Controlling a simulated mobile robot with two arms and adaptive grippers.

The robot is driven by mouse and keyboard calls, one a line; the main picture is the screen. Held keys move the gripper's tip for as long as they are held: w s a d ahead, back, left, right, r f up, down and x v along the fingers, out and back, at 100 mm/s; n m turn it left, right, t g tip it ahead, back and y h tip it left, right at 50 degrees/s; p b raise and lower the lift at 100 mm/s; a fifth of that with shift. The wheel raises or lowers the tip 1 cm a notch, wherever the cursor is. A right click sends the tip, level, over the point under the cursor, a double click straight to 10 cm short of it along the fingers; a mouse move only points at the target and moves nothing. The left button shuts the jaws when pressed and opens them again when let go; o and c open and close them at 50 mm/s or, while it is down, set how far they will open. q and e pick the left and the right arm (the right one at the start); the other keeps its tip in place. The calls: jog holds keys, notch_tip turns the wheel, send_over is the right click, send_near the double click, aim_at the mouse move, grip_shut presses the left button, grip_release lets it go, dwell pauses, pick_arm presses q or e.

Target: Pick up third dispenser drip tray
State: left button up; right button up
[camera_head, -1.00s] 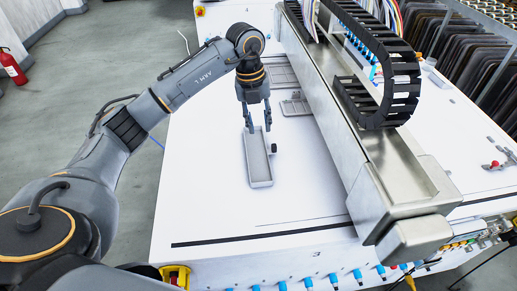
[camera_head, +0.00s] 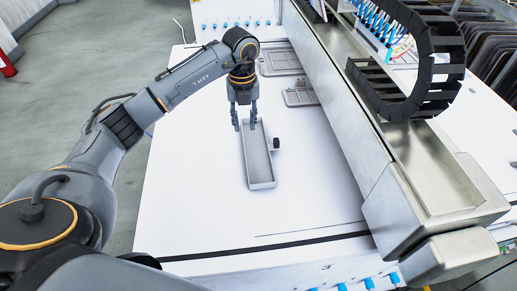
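The nearest drip tray (camera_head: 259,170) is a long, shallow grey tray with a dark round knob (camera_head: 276,143) on its right side. It lies on the white table, long side running away from me. My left gripper (camera_head: 245,126) points down at the tray's far end, its two dark fingers apart with nothing seen between them. One finger is just left of the tray and the other overlaps its far end. I cannot tell whether they touch it. My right gripper is not in view.
Two more grey trays, a middle one (camera_head: 300,97) and a far one (camera_head: 280,62), lie behind. The metal gantry beam (camera_head: 375,150) with a black cable chain (camera_head: 436,70) runs along the right. The white table (camera_head: 190,190) is clear to the left and in front.

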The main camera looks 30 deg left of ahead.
aim_at(262, 147)
pick_arm(q)
notch_tip(262, 147, down, 4)
jog(key=shift+f+p, duration=0.15)
jog(key=shift+p, duration=0.15)
jog(key=f, duration=0.1)
jog(key=f+p, duration=0.2)
jog(key=f, duration=0.1)
jog(key=shift+s, duration=0.35)
jog(key=shift+f, duration=0.6)
jog(key=shift+w, duration=0.1)
grip_shut()
